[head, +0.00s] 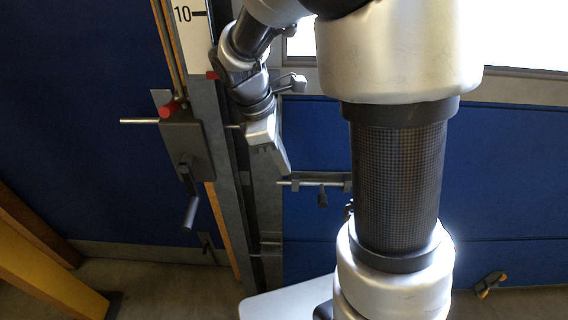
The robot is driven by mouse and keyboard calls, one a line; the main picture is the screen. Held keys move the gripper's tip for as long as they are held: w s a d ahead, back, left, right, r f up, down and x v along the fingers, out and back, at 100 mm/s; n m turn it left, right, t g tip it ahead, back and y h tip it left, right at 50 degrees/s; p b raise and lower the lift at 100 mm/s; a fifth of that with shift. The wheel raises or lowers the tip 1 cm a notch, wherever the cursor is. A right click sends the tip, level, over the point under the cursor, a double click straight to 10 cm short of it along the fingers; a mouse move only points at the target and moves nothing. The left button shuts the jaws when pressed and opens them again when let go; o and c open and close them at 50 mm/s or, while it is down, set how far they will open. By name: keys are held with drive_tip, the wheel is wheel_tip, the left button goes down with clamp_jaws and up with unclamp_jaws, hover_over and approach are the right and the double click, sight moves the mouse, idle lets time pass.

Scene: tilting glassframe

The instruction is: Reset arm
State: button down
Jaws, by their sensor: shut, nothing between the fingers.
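My arm runs down the right half of the head view and bends back at the top toward the frame. My gripper (281,172) is at the end of the far arm links, pointing down in front of the upright grey post (237,180). It looks small and narrow, and no object shows in it. It is shut. Its fingertips are hard to make out against the post.
A grey crank box (186,147) with a handle and rod is left of the post. A metal rod clamp (315,184) is right of my gripper. Blue panels (80,100) stand behind. A yellow beam (45,265) is at lower left. Floor (170,285) shows below.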

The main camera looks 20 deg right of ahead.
drive_tip(key=s+r+m+t+y+p, duration=0.1)
drive_tip(key=s+r+m+t+y, duration=0.2)
drive_tip(key=s+r+m, duration=1)
wheel_tip(320, 180, up, 3)
drive_tip(key=m+t, duration=0.1)
drive_tip(key=t, duration=0.2)
drive_tip(key=shift+t, duration=0.3)
drive_tip(key=shift+a+f, duration=0.1)
